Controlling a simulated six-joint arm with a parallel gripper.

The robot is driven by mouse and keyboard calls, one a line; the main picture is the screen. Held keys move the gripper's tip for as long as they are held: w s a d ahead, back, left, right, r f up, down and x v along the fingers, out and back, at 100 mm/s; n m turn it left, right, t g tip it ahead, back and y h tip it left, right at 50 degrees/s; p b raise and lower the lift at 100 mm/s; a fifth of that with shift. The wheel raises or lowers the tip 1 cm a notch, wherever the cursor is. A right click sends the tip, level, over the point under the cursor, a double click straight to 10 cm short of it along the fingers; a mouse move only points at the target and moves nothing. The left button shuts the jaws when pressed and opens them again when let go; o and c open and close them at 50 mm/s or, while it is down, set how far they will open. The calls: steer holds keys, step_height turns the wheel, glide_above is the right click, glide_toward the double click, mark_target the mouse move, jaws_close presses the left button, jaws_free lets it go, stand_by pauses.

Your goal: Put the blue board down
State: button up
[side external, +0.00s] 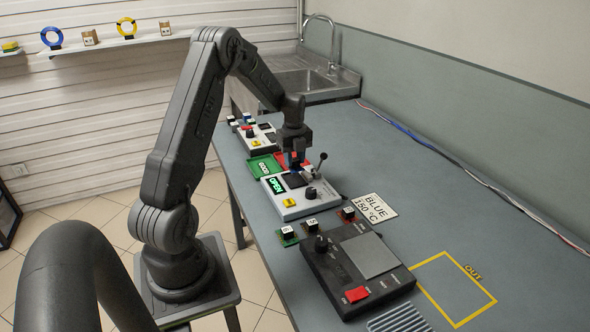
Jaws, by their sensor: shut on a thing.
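My gripper (294,158) points down over the white-and-grey test unit (292,207) in the middle of the table. It is shut on a small dark piece, the blue board, low between the fingers. The board is mostly hidden and its colour is hard to make out. The unit's display (276,185) shows OPEN in green, and its black-knobbed lever (319,161) stands up to the right of the gripper. I cannot tell whether the board touches the unit.
A green GOOD tray (263,168) and a red tray (279,157) lie behind the unit. Nearer are several small boards with cubes (287,236), a BLUE 150 °C card (373,205), a dark console (331,272) and a yellow OUT outline (415,292). The table's right side is largely clear.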

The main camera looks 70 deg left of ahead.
mark_target(295, 166)
steer(key=shift+w+f, duration=0.1)
steer(key=shift+f, duration=1.95)
steer(key=shift+f, duration=0.3)
steer(key=o, duration=0.9)
steer(key=shift+r, duration=0.1)
